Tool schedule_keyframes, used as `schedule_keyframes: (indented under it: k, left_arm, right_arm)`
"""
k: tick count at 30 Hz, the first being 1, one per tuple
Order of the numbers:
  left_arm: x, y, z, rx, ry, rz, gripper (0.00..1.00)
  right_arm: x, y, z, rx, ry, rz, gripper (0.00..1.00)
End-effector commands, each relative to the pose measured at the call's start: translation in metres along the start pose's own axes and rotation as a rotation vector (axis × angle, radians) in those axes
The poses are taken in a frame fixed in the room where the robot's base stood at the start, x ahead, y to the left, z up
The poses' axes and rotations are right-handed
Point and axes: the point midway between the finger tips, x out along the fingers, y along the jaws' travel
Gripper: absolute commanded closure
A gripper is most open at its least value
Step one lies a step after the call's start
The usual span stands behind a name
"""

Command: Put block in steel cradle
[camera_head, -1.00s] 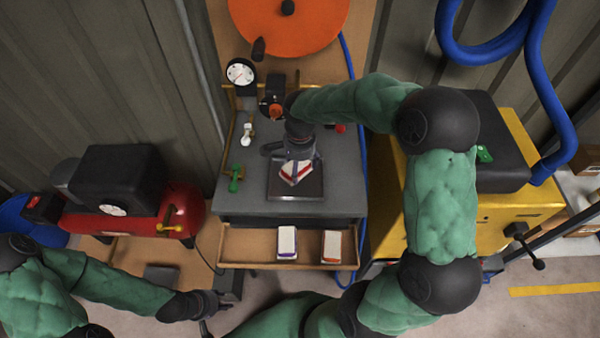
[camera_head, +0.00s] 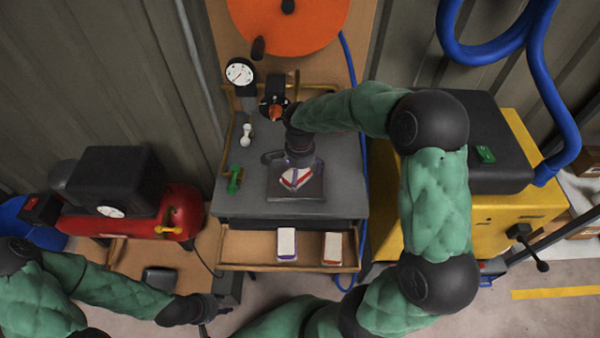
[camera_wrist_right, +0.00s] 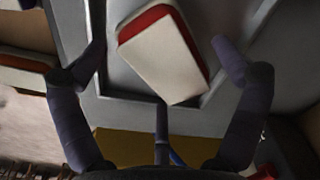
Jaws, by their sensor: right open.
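A white block with a red band (camera_head: 296,178) rests at an angle in the steel cradle (camera_head: 283,196), a dark square tray on the grey bench top. My right gripper (camera_head: 292,162) is just above the block in the head view. In the right wrist view the block (camera_wrist_right: 165,55) lies between the spread fingers of my right gripper (camera_wrist_right: 160,60), with gaps on both sides. The cradle's raised edge (camera_wrist_right: 215,92) shows close to the block. My left gripper (camera_head: 215,305) is low at the left, away from the bench; its finger opening is too small to tell.
An open drawer (camera_head: 225,250) below the bench holds two more white blocks, one purple-edged (camera_head: 287,243) and one orange-edged (camera_head: 332,247). A green-handled valve (camera_head: 235,179), a white fitting (camera_head: 246,135) and a gauge (camera_head: 240,72) stand at the bench's left. A red compressor (camera_head: 130,215) is further left.

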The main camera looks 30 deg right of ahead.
Motion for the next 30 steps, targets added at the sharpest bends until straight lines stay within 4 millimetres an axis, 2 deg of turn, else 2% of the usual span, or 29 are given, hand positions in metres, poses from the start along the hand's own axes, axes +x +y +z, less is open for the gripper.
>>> schedule_keyframes:
  k: [5,8,21,25,30]
  left_arm:
    - [-0.002,0.001,0.0,0.0,0.0,0.0,0.6]
    - [-0.006,0.002,0.0,0.0,0.0,0.0,0.6]
    - [-0.032,0.011,0.001,0.0,0.0,0.0,0.6]
    - [-0.036,0.013,0.001,0.0,0.0,0.0,0.6]
    - [-0.038,0.014,0.001,0.0,0.0,0.0,0.6]
  right_arm:
    - [-0.003,0.0,0.0,0.0,0.0,0.0,0.03]
    - [-0.012,-0.001,0.0,0.0,0.001,-0.001,0.03]
    - [-0.096,-0.001,0.0,0.0,0.001,-0.003,0.03]
    - [-0.113,-0.001,0.0,0.0,0.001,-0.002,0.03]
    - [-0.122,0.0,0.0,-0.001,0.0,-0.001,0.03]
